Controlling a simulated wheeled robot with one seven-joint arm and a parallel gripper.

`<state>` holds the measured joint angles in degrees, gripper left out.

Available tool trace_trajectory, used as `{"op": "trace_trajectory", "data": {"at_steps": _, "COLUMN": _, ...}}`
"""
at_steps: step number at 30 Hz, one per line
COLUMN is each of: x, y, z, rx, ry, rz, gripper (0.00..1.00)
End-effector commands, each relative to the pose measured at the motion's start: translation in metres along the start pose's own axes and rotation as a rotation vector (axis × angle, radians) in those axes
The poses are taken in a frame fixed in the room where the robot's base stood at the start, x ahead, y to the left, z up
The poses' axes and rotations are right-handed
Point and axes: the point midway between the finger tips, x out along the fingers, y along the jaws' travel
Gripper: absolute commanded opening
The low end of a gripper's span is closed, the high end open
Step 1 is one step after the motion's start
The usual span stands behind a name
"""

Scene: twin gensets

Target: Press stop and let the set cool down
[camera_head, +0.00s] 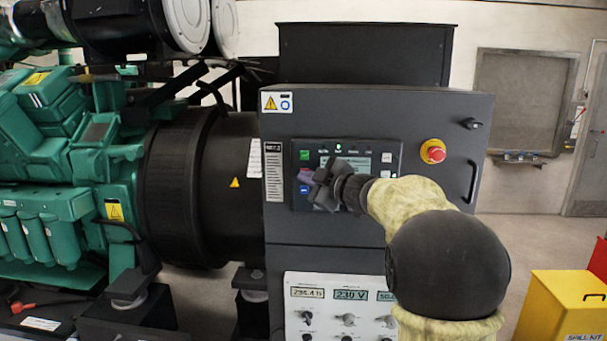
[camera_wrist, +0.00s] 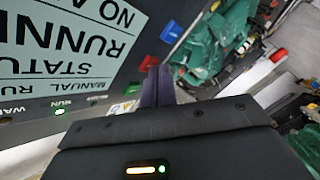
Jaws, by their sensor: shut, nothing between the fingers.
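The set's controller (camera_head: 394,172) is on the dark cabinet. Its screen (camera_wrist: 70,30) reads upside down in the wrist view, with "STATUS", "RUNNING" and "MANUAL RUN" legible. A green lamp (camera_wrist: 60,112) is lit beside "RUN". A red button (camera_wrist: 146,62) shows just beyond my fingertips, with a blue button (camera_wrist: 172,31) past it. A green button (camera_head: 304,155) shows in the head view; the red one there is hidden by my gripper (camera_head: 308,176). My gripper is shut and empty, its purple fingertips (camera_wrist: 156,86) close to the red button. I cannot tell whether they touch it.
A red emergency stop (camera_head: 434,153) on a yellow base sits right of the controller. A door handle (camera_head: 473,182) stands out further right. A lower panel (camera_head: 320,320) has meters and knobs. The green engine (camera_head: 60,170) is at left, a yellow spill-kit bin (camera_head: 560,305) at lower right.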

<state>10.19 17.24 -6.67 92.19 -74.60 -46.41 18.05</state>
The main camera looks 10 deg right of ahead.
Motion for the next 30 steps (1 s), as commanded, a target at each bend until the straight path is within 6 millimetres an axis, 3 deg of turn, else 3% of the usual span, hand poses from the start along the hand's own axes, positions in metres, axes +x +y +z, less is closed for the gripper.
{"op": "trace_trajectory", "data": {"at_steps": 14, "x": 0.002, "y": 0.001, "z": 0.002, "rx": 0.0, "ry": -0.001, "rz": 0.0, "gripper": 0.0}}
{"op": "trace_trajectory", "data": {"at_steps": 30, "x": -0.011, "y": -0.008, "z": -0.007, "rx": 0.0, "ry": -0.001, "rz": 0.0, "gripper": 0.0}}
